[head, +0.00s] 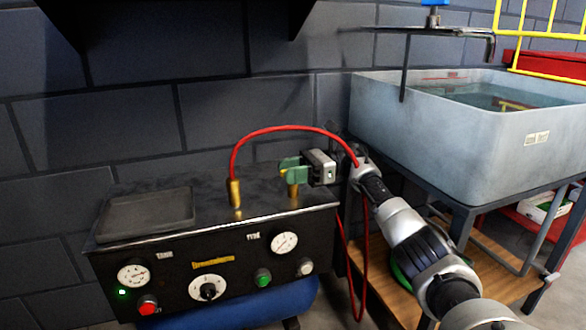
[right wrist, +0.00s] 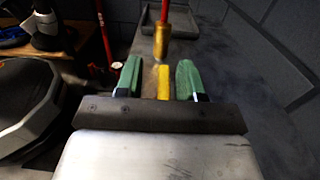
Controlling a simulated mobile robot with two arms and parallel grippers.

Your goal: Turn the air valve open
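The air valve (head: 293,190) is a brass fitting on top of the black compressor panel, near its right end. In the right wrist view its yellow lever (right wrist: 163,83) lies between my right fingers. My right gripper (head: 291,172) comes in from the right with green fingertips around the top of the valve and covers the lever in the head view. Its fingers (right wrist: 159,82) are apart, with a gap on both sides of the lever. My left gripper is not in view.
A brass coupling (head: 235,192) with a red hose (head: 290,128) stands left of the valve; the hose arches behind my gripper. A dark tray (head: 145,215) lies at the panel's left. Gauges and knobs line the front (head: 205,262). A water-filled sink (head: 460,130) stands right.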

